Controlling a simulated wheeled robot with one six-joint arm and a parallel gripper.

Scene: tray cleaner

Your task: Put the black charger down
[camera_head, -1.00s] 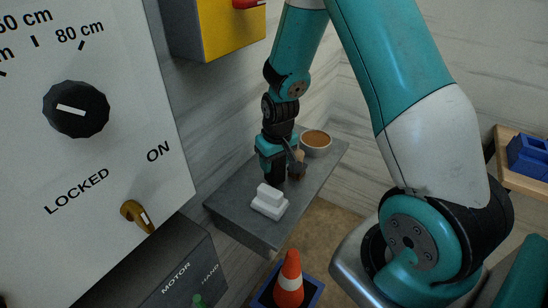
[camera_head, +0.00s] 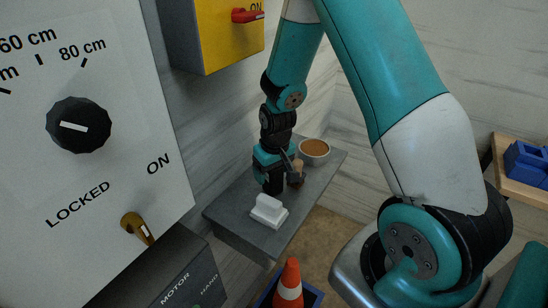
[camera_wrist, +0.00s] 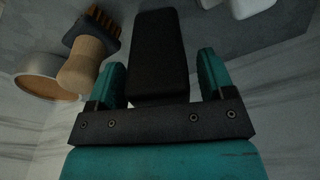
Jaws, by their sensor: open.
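The black charger (camera_wrist: 158,35) is a dark block between my gripper's two teal fingers in the wrist view. A gap shows on each side of it, so the fingers are around it without gripping it. In the head view the charger (camera_head: 273,183) is a dark shape on the grey shelf (camera_head: 240,232), just below my gripper (camera_head: 268,165). My gripper (camera_wrist: 161,75) is open in the wrist view. The charger's underside is hidden, so its contact with the shelf cannot be seen directly.
A wooden-handled brush (camera_wrist: 88,58) lies close beside the charger, with a bowl of brown content (camera_head: 314,149) behind it. A white block with a raised grip (camera_head: 268,211) is in front. The wall panel (camera_head: 95,180) stands left; an orange cone (camera_head: 288,288) is below.

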